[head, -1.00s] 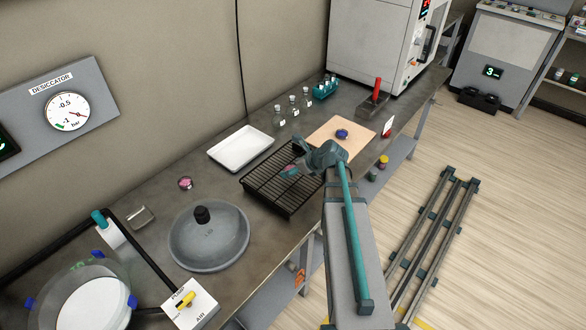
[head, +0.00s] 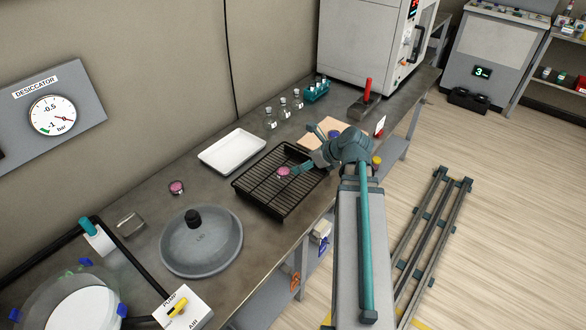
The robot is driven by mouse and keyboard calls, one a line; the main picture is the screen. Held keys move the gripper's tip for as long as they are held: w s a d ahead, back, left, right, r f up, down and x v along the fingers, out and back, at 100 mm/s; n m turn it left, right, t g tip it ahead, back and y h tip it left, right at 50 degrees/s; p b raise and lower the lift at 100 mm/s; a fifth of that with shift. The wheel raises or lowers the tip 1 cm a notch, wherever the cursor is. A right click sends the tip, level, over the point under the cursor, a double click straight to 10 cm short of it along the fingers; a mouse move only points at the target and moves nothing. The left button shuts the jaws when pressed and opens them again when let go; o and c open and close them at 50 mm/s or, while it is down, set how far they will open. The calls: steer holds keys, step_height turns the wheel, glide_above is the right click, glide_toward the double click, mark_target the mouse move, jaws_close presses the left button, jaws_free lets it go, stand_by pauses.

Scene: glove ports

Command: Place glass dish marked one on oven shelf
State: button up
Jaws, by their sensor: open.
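A small round dish with pink contents (head: 283,172) rests on the black wire shelf (head: 262,204), toward its middle. A second pink dish (head: 177,187) stands on the bench left of the shelf. A dish with a blue content (head: 334,134) is partly hidden behind my gripper on the beige mat. The markings on the dishes are too small to read. My gripper (head: 305,149) is open and empty over the right part of the shelf. One teal fingertip is close beside the pink dish on the shelf; I cannot tell whether they touch.
A white tray (head: 232,151) lies behind the shelf, with small bottles (head: 271,120) farther back. A grey desiccator lid (head: 201,241) stands in front left. The white oven-like cabinet (head: 368,45) and a red-handled tool (head: 367,92) are at the far end.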

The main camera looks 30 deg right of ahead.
stand_by(0.3)
steer(key=shift+m+t+y, duration=0.4)
steer(key=shift+m+t, duration=0.1)
steer(key=shift+t, duration=0.1)
steer(key=f+b, duration=0.2)
steer(key=s+f+b, duration=0.1)
steer(key=f+b, duration=0.1)
steer(key=f, duration=0.1)
steer(key=d+f+b, duration=0.1)
steer(key=f, duration=0.2)
steer(key=shift+s+b, duration=0.35)
steer(key=shift+b, duration=0.05)
steer(key=shift+a+f+t+b, duration=0.1)
steer(key=shift+f+t+b, duration=0.05)
steer(key=shift+t+b, duration=0.35)
steer(key=shift+w+a+r+t+y, duration=0.1)
steer(key=shift+w+r+t+y, duration=0.15)
steer(key=shift+t, duration=0.25)
steer(key=shift+w+a+r+n+t+y, duration=0.1)
steer(key=shift+w+r+n+t+y, duration=0.15)
steer(key=shift+r, duration=0.3)
steer(key=shift+w+a+r+n+t+y, duration=0.15)
steer(key=shift+w+r+t, duration=0.15)
steer(key=shift+r, duration=0.25)
steer(key=p, duration=0.1)
glide_toward(278, 169)
steer(key=shift+x, duration=0.8)
steer(key=shift+p+x, duration=0.7)
steer(key=shift+x, duration=2.05)
steer(key=shift+a+r, duration=0.1)
